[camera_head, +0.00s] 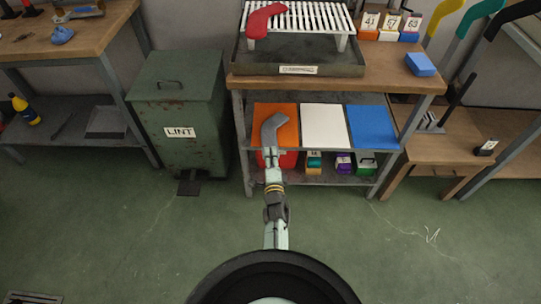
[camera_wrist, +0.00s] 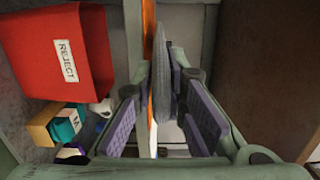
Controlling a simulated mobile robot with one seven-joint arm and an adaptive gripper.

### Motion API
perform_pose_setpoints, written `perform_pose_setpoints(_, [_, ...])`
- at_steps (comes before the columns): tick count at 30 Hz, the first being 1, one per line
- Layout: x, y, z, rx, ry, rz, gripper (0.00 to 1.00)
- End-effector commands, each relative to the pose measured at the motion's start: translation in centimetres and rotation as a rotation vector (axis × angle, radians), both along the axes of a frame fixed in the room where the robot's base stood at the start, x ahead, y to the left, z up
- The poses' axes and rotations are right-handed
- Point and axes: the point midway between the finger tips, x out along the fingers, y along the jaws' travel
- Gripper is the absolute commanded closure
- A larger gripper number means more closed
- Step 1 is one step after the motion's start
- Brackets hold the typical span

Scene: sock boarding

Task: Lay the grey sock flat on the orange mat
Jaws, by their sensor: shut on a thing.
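The grey sock (camera_head: 271,126) is held by my gripper (camera_head: 270,153) in front of or over the orange mat (camera_head: 288,112) on the middle shelf of the bench. Its foot end bends to the upper right. In the wrist view the sock (camera_wrist: 164,75) stands edge-on between the fingertips of my gripper (camera_wrist: 161,95), close beside the thin orange edge of the mat (camera_wrist: 148,50). I cannot tell whether the sock touches the mat. The gripper is shut on the sock, and its fingers hide part of it.
A white mat (camera_head: 325,126) and a blue mat (camera_head: 372,127) lie right of the orange one. The bench top above carries a tray (camera_head: 300,62) with a rack and a red sock (camera_head: 264,20). A red REJECT bin (camera_wrist: 60,50) and small boxes sit below. A LINT bin (camera_head: 180,100) stands left.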

Motion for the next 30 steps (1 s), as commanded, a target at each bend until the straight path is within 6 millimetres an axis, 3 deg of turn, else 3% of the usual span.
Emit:
perform_pose_setpoints(2, [0.0, 0.01, 0.04, 0.0, 0.0, 0.0, 1.0])
perform_pose_setpoints(3, [0.0, 0.01, 0.04, 0.0, 0.0, 0.0, 0.86])
perform_pose_setpoints(13, [0.0, 0.01, 0.04, 0.0, 0.0, 0.0, 0.64])
perform_pose_setpoints(20, [0.0, 0.01, 0.03, 0.0, 0.0, 0.0, 0.64])
perform_pose_setpoints(26, [0.0, 0.01, 0.03, 0.0, 0.0, 0.0, 0.5])
perform_pose_setpoints(30, [0.0, 0.01, 0.03, 0.0, 0.0, 0.0, 0.5])
